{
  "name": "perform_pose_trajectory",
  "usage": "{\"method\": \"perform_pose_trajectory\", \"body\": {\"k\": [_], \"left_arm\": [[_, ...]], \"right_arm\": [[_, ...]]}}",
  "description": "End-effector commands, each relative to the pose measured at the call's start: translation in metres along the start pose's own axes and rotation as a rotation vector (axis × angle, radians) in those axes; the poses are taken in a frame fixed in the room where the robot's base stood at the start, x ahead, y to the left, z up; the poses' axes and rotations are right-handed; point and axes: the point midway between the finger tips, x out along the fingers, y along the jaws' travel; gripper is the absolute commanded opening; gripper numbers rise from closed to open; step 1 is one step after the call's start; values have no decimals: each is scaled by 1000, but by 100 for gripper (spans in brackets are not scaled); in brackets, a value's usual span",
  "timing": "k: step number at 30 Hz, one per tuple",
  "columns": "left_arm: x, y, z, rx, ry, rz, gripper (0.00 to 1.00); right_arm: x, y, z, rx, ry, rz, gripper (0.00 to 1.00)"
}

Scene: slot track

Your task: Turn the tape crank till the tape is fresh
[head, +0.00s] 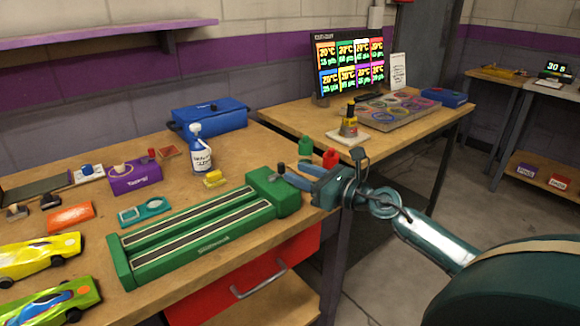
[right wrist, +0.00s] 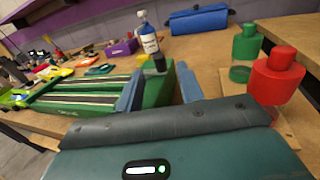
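The green tape unit (head: 200,240) lies on the wooden bench, with two long dark tape strips (head: 188,222) along its top. A green block (head: 273,188) forms its right end, and a dark knob (head: 278,168), seemingly the crank's handle, stands there. My right gripper (head: 294,171) is at this end, fingers spread and pointing at the block. In the right wrist view the dark knob (right wrist: 160,62) shows upright between the two blue fingers (right wrist: 160,78), with no visible contact. Whether it lies within their reach is hard to tell. My left gripper is not in view.
A red bottle (head: 330,158) and a green bottle (head: 305,146) stand close behind my right gripper. A spray bottle (head: 200,152) and a yellow block (head: 214,179) are behind the unit. Toy cars (head: 38,256) lie at the left. A red drawer (head: 240,285) is below the bench top.

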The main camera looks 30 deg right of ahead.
Motion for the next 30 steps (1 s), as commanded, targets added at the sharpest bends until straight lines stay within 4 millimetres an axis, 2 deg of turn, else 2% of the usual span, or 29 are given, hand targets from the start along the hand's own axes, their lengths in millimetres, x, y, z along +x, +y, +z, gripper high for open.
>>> {"method": "perform_pose_trajectory", "body": {"k": [3, 9, 20, 30], "left_arm": [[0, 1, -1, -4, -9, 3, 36], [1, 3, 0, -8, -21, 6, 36], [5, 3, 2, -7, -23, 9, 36], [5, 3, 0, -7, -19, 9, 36]], "right_arm": [[16, 0, 3, 1, -4, -1, 38], [31, 0, 1, 2, -1, 0, 38], [35, 0, 0, 1, 0, 0, 38], [35, 0, 0, 1, 0, 0, 10]]}}
